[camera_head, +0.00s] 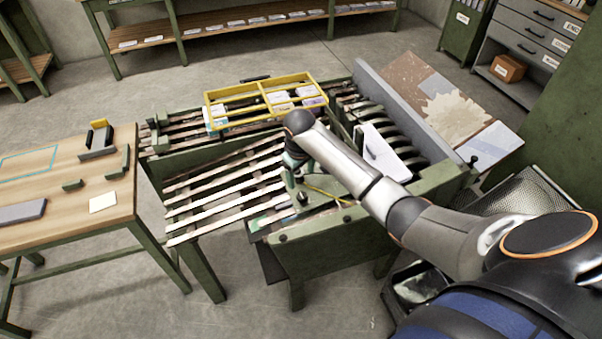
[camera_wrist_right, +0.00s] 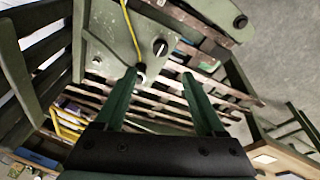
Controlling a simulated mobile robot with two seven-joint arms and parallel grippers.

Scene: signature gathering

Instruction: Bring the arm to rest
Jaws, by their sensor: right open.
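My right arm (camera_head: 345,160) reaches in from the lower right of the head view, over the green slatted bench. Its gripper (camera_head: 291,182) points down near the slats and a green plate with knobs, and the arm partly hides it. In the right wrist view the gripper (camera_wrist_right: 160,75) has two green fingers well apart, with nothing between them. A dark round knob (camera_wrist_right: 160,47) on the green plate (camera_wrist_right: 115,35) shows just beyond the fingertips. I cannot tell whether the fingers touch the plate. My left gripper is not in view.
A yellow divided tray (camera_head: 207,112) with packets sits at the bench's back. A white sheet or pad (camera_head: 386,150) lies right of my forearm, by curved dark ribs. A wooden table (camera_head: 60,190) with small green blocks stands left. Shelves (camera_head: 245,30) line the back; open floor lies in front.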

